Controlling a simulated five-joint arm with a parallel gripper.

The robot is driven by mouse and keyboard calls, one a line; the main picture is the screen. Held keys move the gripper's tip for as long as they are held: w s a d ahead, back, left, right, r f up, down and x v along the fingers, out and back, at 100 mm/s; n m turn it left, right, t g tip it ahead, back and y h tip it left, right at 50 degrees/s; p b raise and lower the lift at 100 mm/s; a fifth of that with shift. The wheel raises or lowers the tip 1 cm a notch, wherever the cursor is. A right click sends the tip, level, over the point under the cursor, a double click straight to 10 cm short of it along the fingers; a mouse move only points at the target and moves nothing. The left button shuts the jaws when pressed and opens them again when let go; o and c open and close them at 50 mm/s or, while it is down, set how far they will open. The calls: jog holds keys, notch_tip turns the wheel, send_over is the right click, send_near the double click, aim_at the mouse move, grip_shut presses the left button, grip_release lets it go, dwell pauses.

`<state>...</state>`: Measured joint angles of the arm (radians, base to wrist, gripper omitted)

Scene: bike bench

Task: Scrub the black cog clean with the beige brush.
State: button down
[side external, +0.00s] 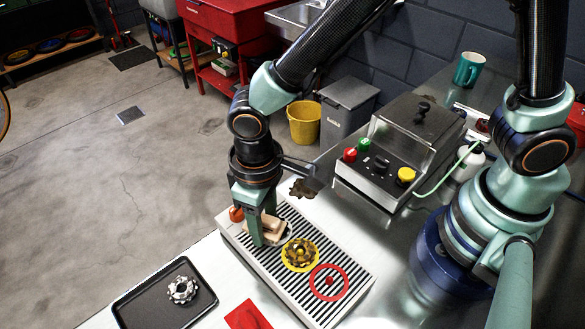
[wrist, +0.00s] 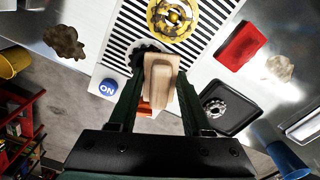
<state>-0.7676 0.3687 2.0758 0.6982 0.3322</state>
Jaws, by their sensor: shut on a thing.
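My gripper (side external: 257,236) is shut on the beige brush (side external: 268,228), low over the striped rack at its left end. In the wrist view the beige brush (wrist: 160,80) sits between my fingertips (wrist: 156,92). The black cog (wrist: 138,50) lies on the rack just beyond the brush; only part of its toothed rim shows, the rest hidden by the brush and a finger. I cannot tell whether the bristles touch it.
On the striped rack (side external: 354,285) lie a yellow cog (side external: 300,254) and a red ring (side external: 329,281). A black tray (side external: 140,308) holds a silver cog (side external: 182,289). A red cloth (side external: 247,315) lies in front. A brown lump (side external: 303,188) and a metal machine (side external: 390,150) stand behind.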

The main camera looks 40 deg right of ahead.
aim_at(283, 219)
jog(key=shift+d, duration=2.05)
jog(key=shift+r, duration=2.55)
jog(key=w+d+r+m, duration=0.1)
jog(key=w+d+r, duration=0.1)
jog(key=d, duration=0.5)
jog(key=w+d+r+m, duration=0.2)
jog(key=d, duration=0.5)
jog(key=w+d+r+m, duration=0.2)
jog(key=w+d, duration=0.1)
jog(key=d, duration=0.4)
jog(key=shift+d+r, duration=0.25)
jog(key=shift+r, duration=0.1)
